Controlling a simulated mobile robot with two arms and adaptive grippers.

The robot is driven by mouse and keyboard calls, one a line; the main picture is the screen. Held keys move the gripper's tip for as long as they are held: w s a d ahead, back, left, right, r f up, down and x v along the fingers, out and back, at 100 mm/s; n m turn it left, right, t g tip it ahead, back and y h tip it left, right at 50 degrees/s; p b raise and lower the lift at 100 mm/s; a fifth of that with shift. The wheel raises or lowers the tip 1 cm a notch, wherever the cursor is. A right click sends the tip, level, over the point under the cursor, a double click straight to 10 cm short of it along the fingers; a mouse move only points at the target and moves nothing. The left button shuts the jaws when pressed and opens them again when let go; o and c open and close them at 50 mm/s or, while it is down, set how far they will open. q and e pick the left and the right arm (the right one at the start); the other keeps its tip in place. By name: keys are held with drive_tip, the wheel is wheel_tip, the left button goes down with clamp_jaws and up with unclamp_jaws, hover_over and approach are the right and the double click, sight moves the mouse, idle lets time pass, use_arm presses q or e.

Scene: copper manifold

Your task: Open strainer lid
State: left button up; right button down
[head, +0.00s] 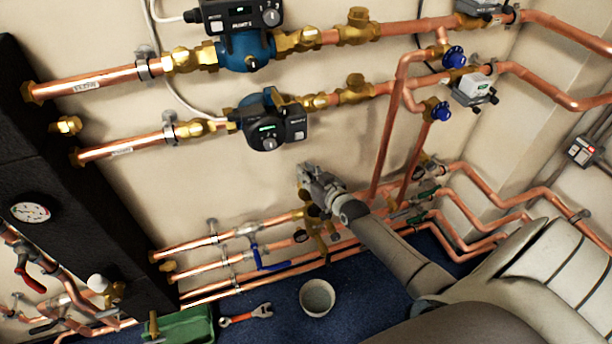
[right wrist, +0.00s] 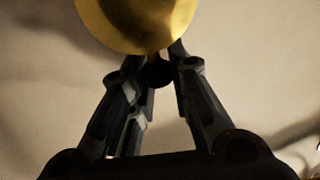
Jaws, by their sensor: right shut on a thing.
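My right gripper (head: 308,176) is in front of the wall, just above the lower copper pipes. A brass fitting (head: 321,243), apparently the strainer, shows below it, partly covered by my gripper. In the right wrist view, a round brass disc (right wrist: 137,22), apparently the strainer lid, fills the top centre and is cut off by the edge. My right fingers (right wrist: 162,68) close on a dark round part at its lower rim. I cannot tell whether the lid is apart from the strainer. My left gripper is not in view.
Two pumps (head: 268,128) sit on the upper pipes. A blue-handled valve (head: 268,262) is left of the strainer. On the blue floor are a white bowl (head: 317,297), an orange wrench (head: 246,315) and a green box (head: 188,327). A black panel (head: 60,150) stands left.

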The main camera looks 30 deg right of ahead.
drive_tip(key=shift+s+a+f+t+b, duration=0.15)
drive_tip(key=shift+s+t+b, duration=0.55)
drive_tip(key=shift+b, duration=0.15)
drive_tip(key=shift+s, duration=0.25)
drive_tip(key=shift+s+a+r+t+p, duration=0.15)
drive_tip(key=shift+s+r+t+p, duration=0.15)
drive_tip(key=shift+r+p, duration=0.1)
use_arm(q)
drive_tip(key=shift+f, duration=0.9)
use_arm(e)
drive_tip(key=shift+s+f, duration=0.1)
drive_tip(key=shift+f, duration=0.1)
drive_tip(key=c, duration=1.3)
unclamp_jaws()
drive_tip(key=shift+s+r, duration=0.1)
drive_tip(key=shift+s, duration=0.05)
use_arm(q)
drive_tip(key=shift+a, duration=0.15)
